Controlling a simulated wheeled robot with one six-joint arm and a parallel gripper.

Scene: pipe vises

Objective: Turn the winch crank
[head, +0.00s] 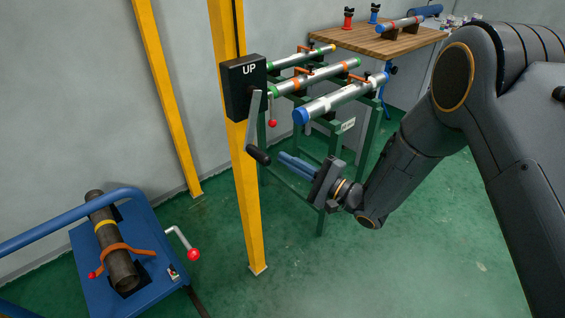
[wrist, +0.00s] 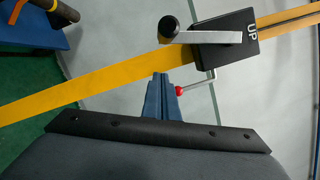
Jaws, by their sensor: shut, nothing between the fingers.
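The winch is a black box (head: 244,86) marked UP, fixed to a yellow post (head: 245,190). Its grey crank arm (head: 253,118) hangs down to a black handle (head: 259,155). My gripper (head: 283,158) is shut and empty, its blue fingers pointing left, with the tips just right of the handle. I cannot tell whether they touch it in the head view. In the wrist view the gripper (wrist: 160,78) shows below the winch box (wrist: 226,40), apart from the black handle (wrist: 169,27) and the crank arm (wrist: 205,38).
A green rack (head: 320,165) with several pipes stands behind my gripper. A red-knobbed lever (head: 272,123) hangs beside the winch. A blue cart (head: 130,250) holding a dark pipe (head: 117,262) stands at left. A wooden workbench (head: 365,42) is at the back. Green floor is clear in front.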

